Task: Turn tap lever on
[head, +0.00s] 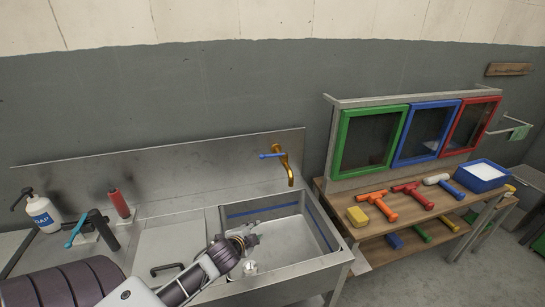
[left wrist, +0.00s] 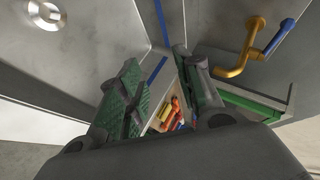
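The tap (head: 287,168) is a brass spout on the steel splashback above the sink, with a blue lever (head: 271,155) pointing left in the head view. In the left wrist view the brass tap (left wrist: 245,52) is at the upper right, and its blue lever (left wrist: 280,36) slants beside it. My left gripper (head: 252,240) is over the sink basin, below and left of the tap, and apart from it. In the left wrist view its two green-padded fingers (left wrist: 158,100) stand apart with nothing between them. My right gripper is not in view.
The sink (head: 322,262) lies under my left gripper. Left of it stand a soap bottle (head: 43,214), a red cylinder (head: 121,204) and a black-handled item (head: 103,229). At right, a wooden bench (head: 377,236) holds coloured tools, a blue tray (head: 482,184) and framed panels (head: 368,139).

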